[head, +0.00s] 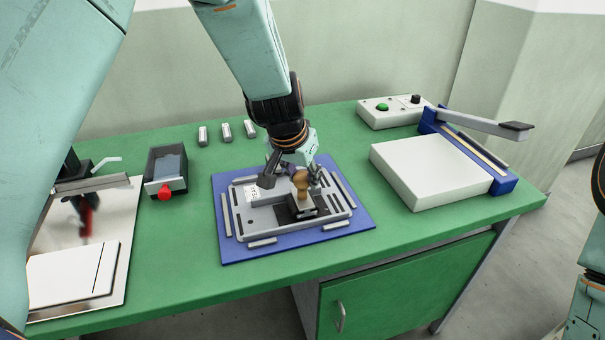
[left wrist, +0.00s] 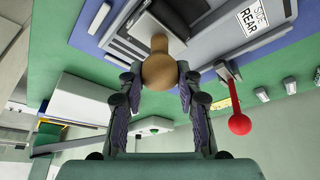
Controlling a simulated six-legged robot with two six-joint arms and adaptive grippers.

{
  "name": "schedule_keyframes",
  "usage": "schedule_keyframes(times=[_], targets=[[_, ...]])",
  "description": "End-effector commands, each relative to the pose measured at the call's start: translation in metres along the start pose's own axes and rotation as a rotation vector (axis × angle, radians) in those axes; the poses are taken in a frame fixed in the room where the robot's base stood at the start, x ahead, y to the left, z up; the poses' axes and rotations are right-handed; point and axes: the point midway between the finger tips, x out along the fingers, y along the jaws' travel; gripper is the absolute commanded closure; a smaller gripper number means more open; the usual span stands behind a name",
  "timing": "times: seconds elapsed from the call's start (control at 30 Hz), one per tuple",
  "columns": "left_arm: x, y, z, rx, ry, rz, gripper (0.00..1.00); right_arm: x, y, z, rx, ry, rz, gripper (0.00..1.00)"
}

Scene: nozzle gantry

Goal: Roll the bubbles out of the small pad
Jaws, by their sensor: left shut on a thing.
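My left gripper (head: 291,178) is over the grey frame and shut on a tan wooden knob handle (head: 301,184). In the left wrist view the knob (left wrist: 159,71) sits between the two fingers (left wrist: 160,92). A grey block (head: 303,206) shows at the foot of the handle, low in the frame. A dark square patch (head: 283,214), possibly the small pad, lies beside the block; the tool and gripper hide part of it. Whether the block touches it, I cannot tell. The grey frame (head: 243,222) lies on a blue mat (head: 234,252). My right gripper is out of view.
A black box with a red knob (head: 165,193) stands left of the mat. Several small grey blocks (head: 226,131) lie behind. A white slab (head: 432,168) with a blue-edged lever arm (head: 482,122) and a button box (head: 392,112) stand right. A metal plate (head: 122,240) lies left.

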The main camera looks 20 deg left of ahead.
Motion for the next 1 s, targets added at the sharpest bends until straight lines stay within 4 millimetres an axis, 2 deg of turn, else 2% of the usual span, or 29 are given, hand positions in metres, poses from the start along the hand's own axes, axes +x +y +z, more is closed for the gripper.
schedule_keyframes(times=[1.0], targets=[[0.0044,-0.0001,0.0008,0.000,0.003,0.000,0.95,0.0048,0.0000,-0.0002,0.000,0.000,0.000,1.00]])
